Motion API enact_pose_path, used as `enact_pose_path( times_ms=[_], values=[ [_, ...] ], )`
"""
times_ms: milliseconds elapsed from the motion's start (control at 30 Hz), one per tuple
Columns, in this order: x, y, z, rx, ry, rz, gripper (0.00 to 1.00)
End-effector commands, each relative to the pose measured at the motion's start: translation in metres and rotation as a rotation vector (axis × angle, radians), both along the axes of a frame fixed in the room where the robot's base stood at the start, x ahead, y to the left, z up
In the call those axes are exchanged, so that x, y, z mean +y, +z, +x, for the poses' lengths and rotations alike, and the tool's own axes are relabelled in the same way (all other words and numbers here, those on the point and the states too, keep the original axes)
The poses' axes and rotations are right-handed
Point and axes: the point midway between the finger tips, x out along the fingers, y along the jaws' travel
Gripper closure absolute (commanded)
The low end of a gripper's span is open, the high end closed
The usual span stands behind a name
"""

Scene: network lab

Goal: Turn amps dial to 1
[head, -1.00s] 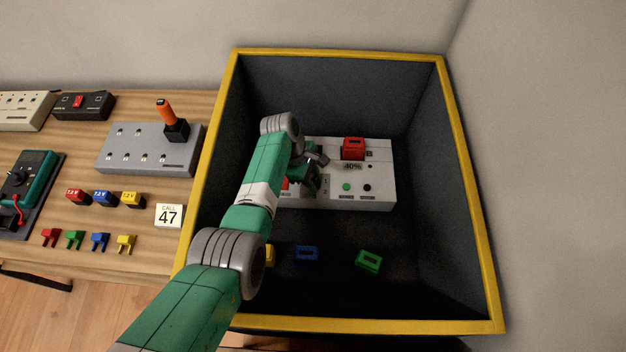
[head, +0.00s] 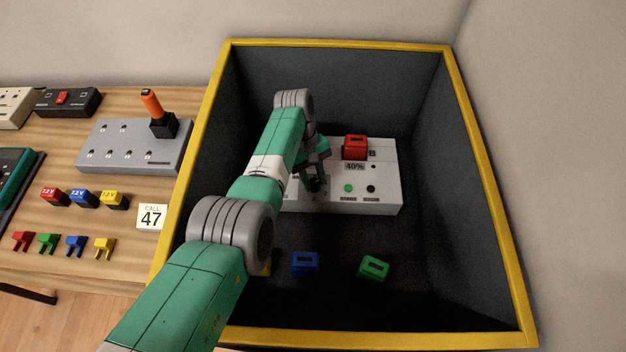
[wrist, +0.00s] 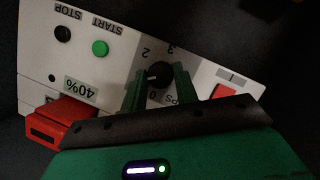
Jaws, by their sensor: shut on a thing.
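The amps dial (wrist: 159,73) is a black round knob on a white charger panel (wrist: 204,72), seen upside down in the wrist view. The numerals 2, 3 and 0 show around it; no 1 shows, and a finger covers part of the scale. A white mark on the knob points left in the picture, between the 2 and the 0. My gripper (wrist: 158,84) is shut on the dial, one green finger on each side. In the head view my gripper (head: 315,181) is over the charger (head: 378,203), and the dial is hidden there.
A red battery (head: 355,147) sits on the charger by a 40% display (head: 354,167). START (head: 348,188) and STOP (head: 371,188) buttons are close to my gripper.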

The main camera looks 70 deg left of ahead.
Motion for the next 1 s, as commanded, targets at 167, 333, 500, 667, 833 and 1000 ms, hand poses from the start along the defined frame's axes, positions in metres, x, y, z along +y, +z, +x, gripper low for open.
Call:
enact_pose_path(
  times_ms=[167, 333, 500, 667, 833, 1000],
  values=[
    [-0.0002, -0.0010, 0.0003, 0.000, -0.030, 0.000, 0.93],
    [-0.0002, -0.0002, 0.0003, 0.000, -0.039, 0.000, 0.93],
    [-0.0001, -0.0001, 0.0003, 0.000, -0.038, 0.000, 0.93],
    [-0.0001, -0.0001, 0.0002, 0.000, -0.038, 0.000, 0.63],
    [0.0000, -0.0002, 0.0002, 0.000, -0.037, 0.000, 0.49],
    [0.0004, 0.0011, 0.0002, 0.000, -0.037, 0.000, 0.49]
  ],
)
